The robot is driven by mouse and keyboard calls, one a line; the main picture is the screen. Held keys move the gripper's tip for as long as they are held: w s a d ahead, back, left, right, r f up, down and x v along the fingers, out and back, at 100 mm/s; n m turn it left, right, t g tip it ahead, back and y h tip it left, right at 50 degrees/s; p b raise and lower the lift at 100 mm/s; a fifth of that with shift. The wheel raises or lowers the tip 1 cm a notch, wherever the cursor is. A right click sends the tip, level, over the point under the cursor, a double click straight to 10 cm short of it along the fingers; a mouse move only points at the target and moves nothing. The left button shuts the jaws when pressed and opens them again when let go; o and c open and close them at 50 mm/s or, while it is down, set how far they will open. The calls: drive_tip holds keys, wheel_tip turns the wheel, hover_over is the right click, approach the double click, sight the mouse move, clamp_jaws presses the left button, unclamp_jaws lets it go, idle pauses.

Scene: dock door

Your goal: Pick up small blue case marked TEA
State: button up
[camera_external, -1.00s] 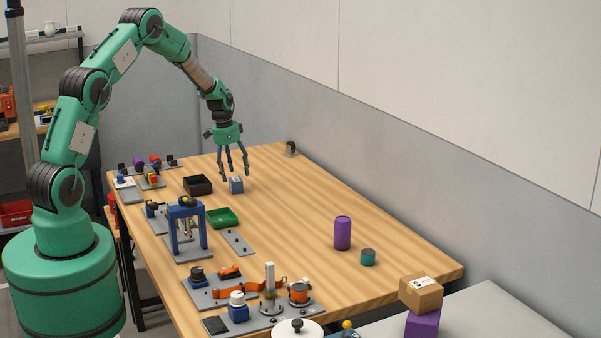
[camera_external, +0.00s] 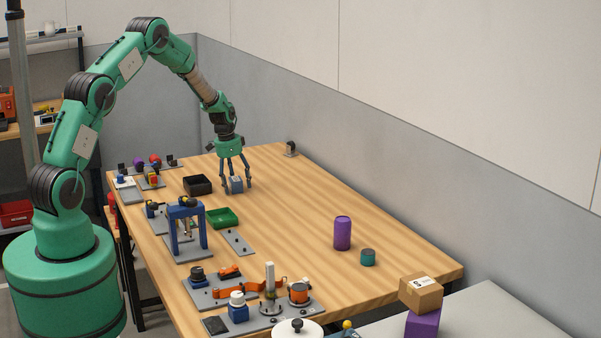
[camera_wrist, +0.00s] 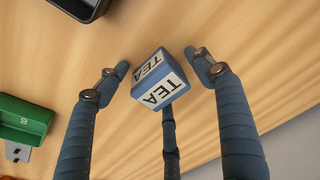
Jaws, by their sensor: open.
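The small blue case (camera_wrist: 159,84) has white labels marked TEA on its top and a side. It stands on the wooden table and also shows in the external view (camera_external: 236,185). My gripper (camera_wrist: 160,75) is open, with its fingers pointing down around the case. In the wrist view one finger is at the left of the case, one at the right and one below it. Gaps show between the case and the left and right fingers. Whether the lower finger touches the case I cannot tell. In the external view the fingers (camera_external: 236,184) partly cover the case.
A black open tray (camera_external: 198,186) stands just left of the case, and a green tray (camera_external: 222,218) nearer the camera. A purple canister (camera_external: 342,233) and teal tin (camera_external: 367,257) stand farther right.

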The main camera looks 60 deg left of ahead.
sight(236, 179)
drive_tip(key=shift+c, duration=0.5)
drive_tip(key=c, duration=1.2)
drive_tip(key=shift+r, duration=0.9)
wheel_tip(236, 179, up, 2)
drive_tip(key=shift+r+p, duration=0.1)
drive_tip(key=shift+p, duration=0.25)
drive_tip(key=s+d, duration=0.2)
drive_tip(key=s, duration=0.2)
drive_tip(key=s+d, duration=0.3)
drive_tip(key=s, duration=0.2)
drive_tip(key=s+d+r, duration=0.1)
drive_tip(key=s+d, duration=0.2)
drive_tip(key=s, duration=0.1)
drive_tip(key=shift+s+d+p, duration=0.25)
drive_tip(key=shift+p, duration=0.15)
drive_tip(key=shift+c, duration=0.2)
